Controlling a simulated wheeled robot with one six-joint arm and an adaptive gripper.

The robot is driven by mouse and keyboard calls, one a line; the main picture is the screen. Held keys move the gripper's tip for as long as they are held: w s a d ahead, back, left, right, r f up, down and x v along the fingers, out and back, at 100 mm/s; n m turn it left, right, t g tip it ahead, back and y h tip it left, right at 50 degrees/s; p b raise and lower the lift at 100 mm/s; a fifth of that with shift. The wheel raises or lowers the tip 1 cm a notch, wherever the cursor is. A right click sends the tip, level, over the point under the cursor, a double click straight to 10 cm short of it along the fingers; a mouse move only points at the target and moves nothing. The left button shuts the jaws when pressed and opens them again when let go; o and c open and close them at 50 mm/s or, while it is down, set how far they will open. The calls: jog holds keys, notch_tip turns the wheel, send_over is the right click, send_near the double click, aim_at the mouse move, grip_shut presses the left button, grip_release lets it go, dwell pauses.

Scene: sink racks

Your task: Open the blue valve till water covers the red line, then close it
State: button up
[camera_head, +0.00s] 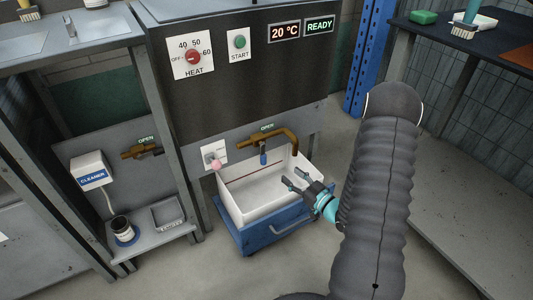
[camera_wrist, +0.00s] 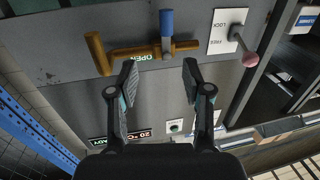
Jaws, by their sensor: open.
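The blue valve handle (camera_head: 263,159) hangs down from the brass pipe (camera_head: 285,137) on the machine's lower front, under an OPEN label. In the wrist view, the blue handle (camera_wrist: 166,22) shows beyond the fingertips, crosswise to the brass pipe (camera_wrist: 130,53). The white tub (camera_head: 236,210) stands below the spout. A thin red line (camera_head: 238,178) runs along its inner back wall. I see no clear water in it. My gripper (camera_head: 291,179) is open and empty over the tub's right side, apart from the handle. Its spread fingers also show in the wrist view (camera_wrist: 160,78).
The tub sits on a blue wheeled base (camera_head: 262,238). A pink-knobbed lever (camera_head: 215,164) on a LOCK/FREE plate is left of the valve. Another brass valve (camera_head: 140,151) and the cleaner box (camera_head: 91,171) are farther left. A blue post (camera_head: 364,60) stands right.

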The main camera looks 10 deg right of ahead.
aim_at(263, 155)
jog(key=x, duration=0.9)
jog(key=a+p+x, duration=0.1)
jog(key=x, duration=0.4)
jog(key=shift+r, duration=0.25)
